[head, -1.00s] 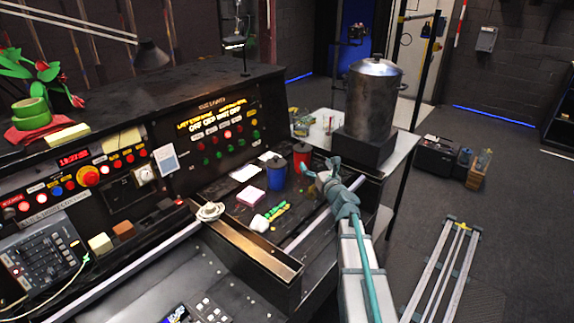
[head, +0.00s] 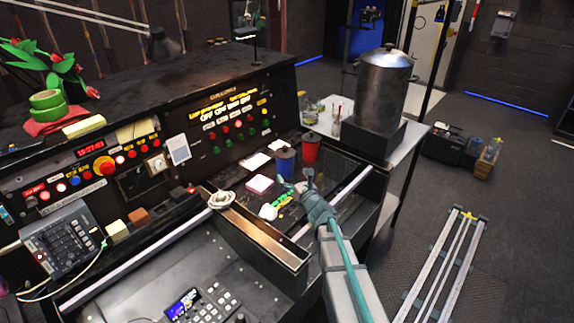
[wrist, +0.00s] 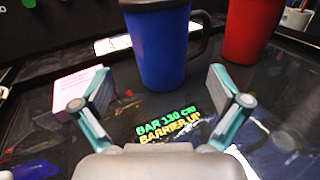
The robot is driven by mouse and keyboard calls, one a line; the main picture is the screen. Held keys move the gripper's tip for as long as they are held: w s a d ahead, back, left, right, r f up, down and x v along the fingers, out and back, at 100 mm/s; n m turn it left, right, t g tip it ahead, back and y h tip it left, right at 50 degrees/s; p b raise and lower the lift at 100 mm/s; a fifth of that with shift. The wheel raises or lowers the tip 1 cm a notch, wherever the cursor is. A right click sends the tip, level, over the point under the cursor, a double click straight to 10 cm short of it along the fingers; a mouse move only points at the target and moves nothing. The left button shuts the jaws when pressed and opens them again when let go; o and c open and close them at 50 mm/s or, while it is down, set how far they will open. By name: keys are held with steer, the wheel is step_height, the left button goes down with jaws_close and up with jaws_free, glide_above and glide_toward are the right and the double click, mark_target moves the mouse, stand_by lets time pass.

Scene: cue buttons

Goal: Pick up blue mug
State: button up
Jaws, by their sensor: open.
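The blue mug (head: 285,161) stands upright on the dark desk surface, left of the red mug (head: 310,148). In the wrist view the blue mug (wrist: 160,45) is centred just beyond my fingertips, with its dark handle on the right side. My gripper (wrist: 160,98) is open and empty, its two fingers spread to either side of the mug's front and not touching it. In the head view my gripper (head: 298,183) is low over the desk, just in front of the blue mug. The red mug (wrist: 252,30) also shows at the right in the wrist view.
A large metal pot (head: 383,88) stands behind right.

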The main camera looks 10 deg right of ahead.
mark_target(289, 169)
steer(key=shift+x, duration=0.95)
steer(key=shift+w+p, duration=0.3)
steer(key=shift+w, duration=0.05)
steer(key=p+x, duration=0.1)
steer(key=x, duration=0.3)
steer(key=shift+w+a+p, duration=0.15)
steer(key=shift+p, duration=0.15)
jaws_close()
